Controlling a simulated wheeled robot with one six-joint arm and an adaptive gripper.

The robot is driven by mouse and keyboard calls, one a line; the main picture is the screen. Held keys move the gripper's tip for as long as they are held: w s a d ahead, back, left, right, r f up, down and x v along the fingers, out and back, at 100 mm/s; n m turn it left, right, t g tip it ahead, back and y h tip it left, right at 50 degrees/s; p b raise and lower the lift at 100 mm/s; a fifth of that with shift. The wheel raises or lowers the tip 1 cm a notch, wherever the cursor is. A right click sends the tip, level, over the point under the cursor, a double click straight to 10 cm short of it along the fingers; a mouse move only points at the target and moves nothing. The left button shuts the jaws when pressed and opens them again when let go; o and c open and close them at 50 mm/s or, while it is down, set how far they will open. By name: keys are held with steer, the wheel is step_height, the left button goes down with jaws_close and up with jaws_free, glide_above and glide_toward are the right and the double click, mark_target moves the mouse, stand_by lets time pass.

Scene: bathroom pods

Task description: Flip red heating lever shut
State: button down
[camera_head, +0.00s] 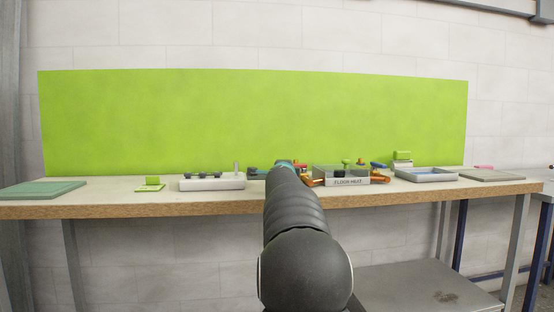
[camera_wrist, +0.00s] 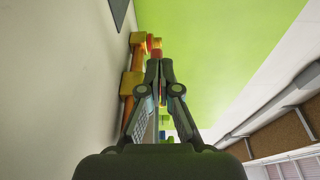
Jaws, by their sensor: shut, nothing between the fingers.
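My gripper (camera_wrist: 158,66) is shut and empty in the wrist view. Its fingertips point at brass-orange pipe fittings (camera_wrist: 132,82) just beyond and to the left. A small red part (camera_wrist: 150,43) shows past the fingertips, against the fittings; it may be the red lever, but its angle cannot be made out. Whether the tips touch it is unclear. In the head view the FLOOR HEAT box (camera_head: 348,182) sits on the bench with orange pipes (camera_head: 378,180) at its side. My arm hides the gripper and the area left of the box there.
Coloured handles, green (camera_head: 347,163) and blue (camera_head: 378,165), stand around the box. A grey tray (camera_head: 427,175) is to its right and a white block with dark knobs (camera_head: 212,182) to its left. A green board (camera_head: 250,115) closes off the back.

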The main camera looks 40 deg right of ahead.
steer(key=shift+w+r+m+g+h, duration=0.1)
steer(key=shift+r+m+g+h, duration=0.1)
steer(key=shift+m+g+h, duration=0.15)
steer(key=shift+w+d+f+p, duration=0.1)
steer(key=shift+w+d+p, duration=0.05)
steer(key=shift+p, duration=0.25)
steer(key=shift+w+p, duration=0.45)
steer(key=shift+w, duration=0.1)
steer(key=shift+w+a, duration=0.2)
steer(key=shift+w, duration=0.1)
steer(key=shift+a, duration=0.1)
steer(key=w+a, duration=0.1)
steer(key=a, duration=0.1)
steer(key=w+a+p, duration=0.1)
steer(key=a, duration=0.2)
steer(key=w+a+p, duration=0.1)
steer(key=a, duration=0.2)
steer(key=shift+w+a, duration=0.1)
steer(key=shift+a, duration=0.25)
